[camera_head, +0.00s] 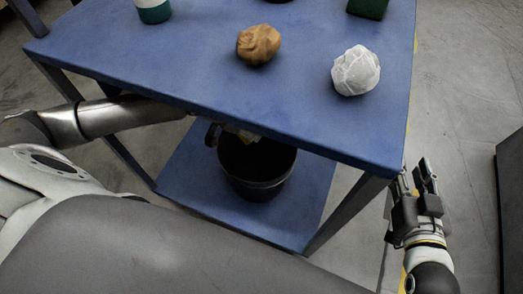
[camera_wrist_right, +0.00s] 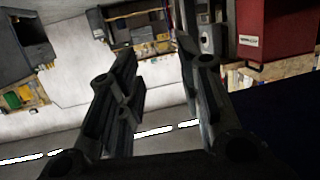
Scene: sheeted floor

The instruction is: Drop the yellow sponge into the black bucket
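The black bucket (camera_head: 258,186) stands upright on the lower shelf of a blue table, its mouth partly under the tabletop's front edge. My left arm reaches in from the left beneath the tabletop. A dark part of my left gripper (camera_head: 212,135) shows at the bucket's left rim; its fingers are mostly hidden. A small pale yellowish piece (camera_head: 243,134), possibly the yellow sponge, shows beside it over the bucket's mouth. I cannot tell whether it is held. My right gripper (camera_head: 426,172) is right of the table, empty, its fingers apart in the right wrist view (camera_wrist_right: 160,75).
The blue tabletop (camera_head: 200,60) overhangs the bucket. On it are a brown crumpled ball (camera_head: 258,45), a white crumpled ball (camera_head: 356,71), a white-and-green container (camera_head: 154,10) and a dark green object (camera_head: 368,8). The lower shelf (camera_head: 190,180) is clear around the bucket. A dark cabinet (camera_head: 511,190) stands at right.

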